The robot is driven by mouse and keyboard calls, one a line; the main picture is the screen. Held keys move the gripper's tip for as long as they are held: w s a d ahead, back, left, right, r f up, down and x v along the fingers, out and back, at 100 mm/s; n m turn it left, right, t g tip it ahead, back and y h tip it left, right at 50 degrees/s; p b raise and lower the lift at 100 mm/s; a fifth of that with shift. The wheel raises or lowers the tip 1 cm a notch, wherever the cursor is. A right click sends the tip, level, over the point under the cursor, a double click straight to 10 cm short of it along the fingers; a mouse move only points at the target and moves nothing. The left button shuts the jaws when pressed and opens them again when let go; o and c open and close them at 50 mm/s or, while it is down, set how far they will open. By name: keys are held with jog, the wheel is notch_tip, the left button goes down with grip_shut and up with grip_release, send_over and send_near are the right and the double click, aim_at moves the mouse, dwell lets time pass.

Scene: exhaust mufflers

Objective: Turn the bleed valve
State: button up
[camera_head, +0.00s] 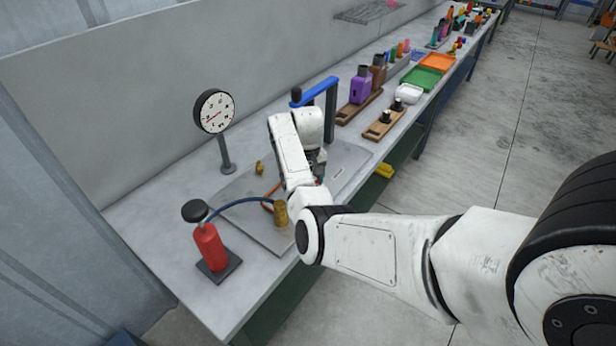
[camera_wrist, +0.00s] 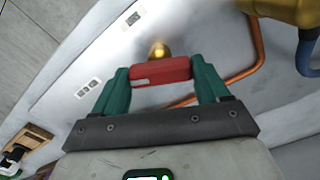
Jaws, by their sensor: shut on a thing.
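In the wrist view my gripper (camera_wrist: 161,73) is shut on a red bar-shaped handle (camera_wrist: 160,70), with one green finger at each end of it. I take this to be the handle of the bleed valve; the body under it is hidden. A small brass fitting (camera_wrist: 158,50) shows just beyond the handle, above the grey plate (camera_wrist: 110,60). In the head view my gripper (camera_head: 317,170) is low over the plate (camera_head: 340,172), mostly behind my own arm, and the handle can barely be made out.
A brass cylinder (camera_head: 280,213) with a blue hose (camera_head: 240,199) stands near the red pump (camera_head: 210,247). A dial gauge (camera_head: 214,111) stands behind. A copper pipe (camera_wrist: 240,80) runs right of the handle. Wooden racks (camera_head: 386,124) stand farther along.

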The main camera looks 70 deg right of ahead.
jog(key=n, duration=0.5)
jog(key=shift+w+r, duration=0.1)
dwell(0.7)
jog(key=o, duration=1.1)
jog(key=shift+c, duration=0.2)
notch_tip(320, 180, up, 11)
jog(key=b, duration=0.1)
jog(key=shift+b, duration=0.35)
jog(key=shift+f, duration=0.2)
